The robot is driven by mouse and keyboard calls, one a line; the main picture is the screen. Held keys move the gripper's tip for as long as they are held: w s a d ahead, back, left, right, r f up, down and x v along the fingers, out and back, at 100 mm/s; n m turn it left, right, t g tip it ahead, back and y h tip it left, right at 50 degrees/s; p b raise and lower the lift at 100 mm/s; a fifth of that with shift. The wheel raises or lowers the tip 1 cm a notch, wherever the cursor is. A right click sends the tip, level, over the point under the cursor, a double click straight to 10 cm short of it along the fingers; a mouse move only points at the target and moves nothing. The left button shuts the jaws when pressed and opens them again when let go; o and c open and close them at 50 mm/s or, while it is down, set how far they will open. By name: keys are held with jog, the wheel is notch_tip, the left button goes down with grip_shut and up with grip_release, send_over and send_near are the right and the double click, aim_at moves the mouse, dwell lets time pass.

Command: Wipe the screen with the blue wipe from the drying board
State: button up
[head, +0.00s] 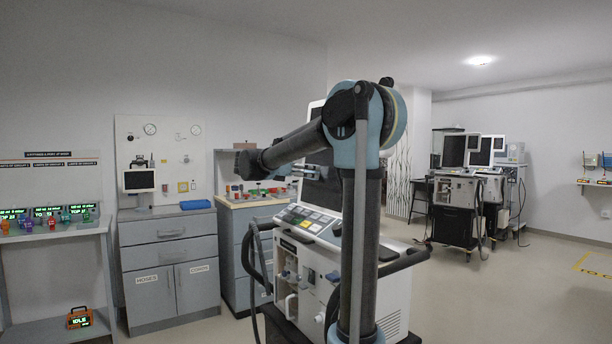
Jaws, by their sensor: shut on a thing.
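The nearest ventilator has a dark upright screen (322,192), partly hidden behind my arm, above a sloped control panel (308,219). My forearm reaches left from its high elbow, and my gripper (245,163) is the dark end, left of the screen and apart from it in the picture. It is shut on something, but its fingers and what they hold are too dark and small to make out. I cannot pick out the blue wipe or the drying board with certainty.
A grey cabinet (170,265) at the left bears a small monitor (139,180) and a blue tray-like thing (195,204). A wood-topped bench (240,203) holds several small coloured items. More ventilators (459,190) stand at the back right. The floor at the right is clear.

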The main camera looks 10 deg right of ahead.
aim_at(315, 172)
jog(key=shift+w+d+f, duration=0.1)
jog(key=shift+w+d, duration=0.15)
jog(key=shift+d, duration=0.35)
dwell(0.3)
jog(key=shift+s+d, duration=0.3)
jog(key=shift+s, duration=0.6)
jog(key=shift+s+d, duration=0.3)
jog(key=shift+s, duration=0.55)
jog(key=shift+s+d, duration=0.4)
jog(key=shift+s, duration=0.4)
jog(key=shift+s+d, duration=0.4)
jog(key=shift+s, duration=0.4)
jog(key=shift+w+a, duration=0.5)
jog(key=shift+w, duration=0.6)
jog(key=shift+w+a, duration=0.45)
jog(key=shift+w, duration=0.7)
jog(key=shift+w+a, duration=0.5)
jog(key=shift+w, duration=0.6)
